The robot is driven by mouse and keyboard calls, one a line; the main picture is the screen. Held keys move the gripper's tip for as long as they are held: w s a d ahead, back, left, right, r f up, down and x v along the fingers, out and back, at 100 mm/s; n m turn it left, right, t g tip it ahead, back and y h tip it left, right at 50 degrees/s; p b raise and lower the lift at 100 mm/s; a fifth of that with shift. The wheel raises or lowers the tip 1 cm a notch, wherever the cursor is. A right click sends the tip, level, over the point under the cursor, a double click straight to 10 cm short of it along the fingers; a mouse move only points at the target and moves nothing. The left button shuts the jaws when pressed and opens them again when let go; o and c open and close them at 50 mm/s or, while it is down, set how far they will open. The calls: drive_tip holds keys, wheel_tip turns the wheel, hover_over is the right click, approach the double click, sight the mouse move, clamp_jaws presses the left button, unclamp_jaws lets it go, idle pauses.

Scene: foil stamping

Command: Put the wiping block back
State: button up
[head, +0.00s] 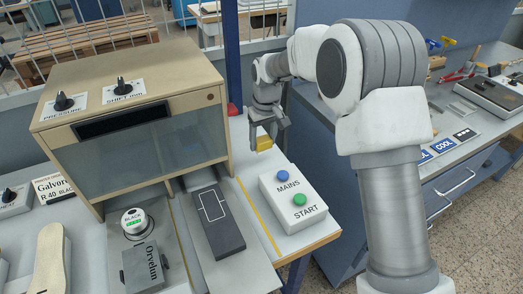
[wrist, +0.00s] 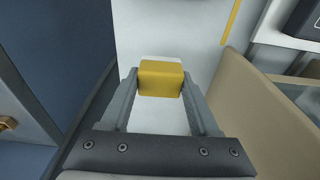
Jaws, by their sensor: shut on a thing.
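The wiping block is a small yellow block (head: 263,143) held between the fingers of my gripper (head: 266,128). It also shows in the wrist view (wrist: 160,80), with one finger of my gripper (wrist: 160,92) on each side. A white strip shows along its far edge there; I cannot tell whether it is part of the block or lies beyond it. In the head view the block is over the light tabletop (head: 245,165), behind the MAINS/START box. I cannot tell whether it touches the table.
The white box (head: 279,213) with blue MAINS and green START buttons stands in front of my gripper. The beige stamping machine (head: 140,90) is to the left. A dark flat block (head: 215,235) lies before it. A bench (head: 470,150) with tools is at right.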

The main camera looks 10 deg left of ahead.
sight(262, 151)
drive_tip(key=shift+w+a+f, duration=0.15)
drive_tip(key=shift+a+f, duration=0.1)
drive_tip(key=shift+f, duration=1.9)
drive_tip(key=shift+f+b, duration=0.15)
drive_tip(key=shift+b, duration=0.15)
drive_tip(key=shift+f, duration=0.1)
drive_tip(key=o, duration=1.3)
drive_tip(key=r, duration=0.4)
drive_tip(key=r+p, duration=0.1)
drive_tip(key=r, duration=0.3)
drive_tip(key=s+d+r, duration=0.1)
drive_tip(key=r, duration=0.3)
drive_tip(key=shift+r, duration=0.2)
drive_tip(key=shift+s+r, duration=0.1)
